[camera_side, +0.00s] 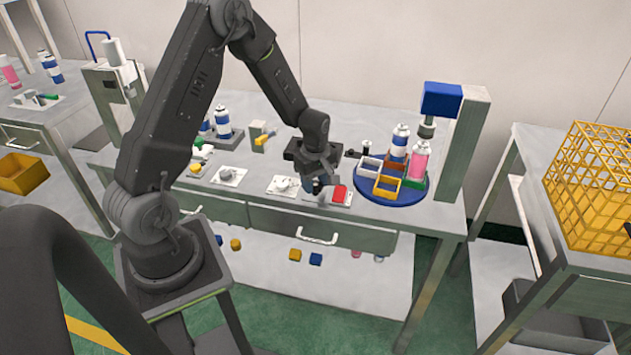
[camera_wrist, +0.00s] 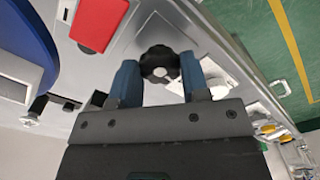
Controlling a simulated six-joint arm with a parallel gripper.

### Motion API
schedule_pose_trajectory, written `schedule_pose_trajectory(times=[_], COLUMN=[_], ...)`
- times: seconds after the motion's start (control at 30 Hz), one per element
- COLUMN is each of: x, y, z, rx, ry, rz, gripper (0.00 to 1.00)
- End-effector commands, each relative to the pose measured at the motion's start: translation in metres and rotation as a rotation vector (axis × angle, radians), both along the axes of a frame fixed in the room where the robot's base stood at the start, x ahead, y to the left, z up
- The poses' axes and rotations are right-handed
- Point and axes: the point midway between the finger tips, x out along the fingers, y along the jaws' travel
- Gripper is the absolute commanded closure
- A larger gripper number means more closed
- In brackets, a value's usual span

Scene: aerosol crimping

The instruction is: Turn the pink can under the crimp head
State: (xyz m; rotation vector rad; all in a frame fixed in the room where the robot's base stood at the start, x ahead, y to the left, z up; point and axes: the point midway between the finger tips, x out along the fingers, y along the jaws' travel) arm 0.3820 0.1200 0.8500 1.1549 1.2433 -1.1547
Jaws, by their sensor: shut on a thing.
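The pink can (camera_side: 419,161) stands upright at the right of the round blue turntable (camera_side: 372,194), by a green holder (camera_side: 411,182). The crimp head (camera_side: 427,127) hangs under a blue block (camera_side: 441,98) on a grey column, just above the pink can in the picture; I cannot tell whether they line up exactly. My gripper (camera_side: 318,186) is left of the turntable, at the bench's front. In the wrist view my gripper (camera_wrist: 159,70) has its blue fingers shut on a black lobed knob (camera_wrist: 160,61). The turntable's edge (camera_wrist: 32,38) shows at upper left there.
A red block (camera_side: 340,194) lies beside my gripper, also in the wrist view (camera_wrist: 98,22). A blue-and-white can (camera_side: 400,142) and several coloured holders share the turntable. White pads with small parts lie to the left. A yellow wire basket (camera_side: 598,190) stands on the right bench.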

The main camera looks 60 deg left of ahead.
Motion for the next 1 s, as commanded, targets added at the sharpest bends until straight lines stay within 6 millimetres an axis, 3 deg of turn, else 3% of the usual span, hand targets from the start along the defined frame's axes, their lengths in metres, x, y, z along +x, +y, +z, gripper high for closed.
schedule_pose_trajectory(times=[0.3,0.8,0.83,1.0], x=[-0.0001,-0.0001,-0.0001,0.0000], y=[-0.0003,-0.0004,-0.0004,-0.0003], z=[-0.0001,-0.0001,-0.0001,-0.0001], rx=[-0.001,-0.001,-0.001,-0.001], ry=[0.001,0.001,0.001,0.001], rz=[0.108,0.124,0.124,0.124], gripper=[0.82,0.82,0.56,0.40])
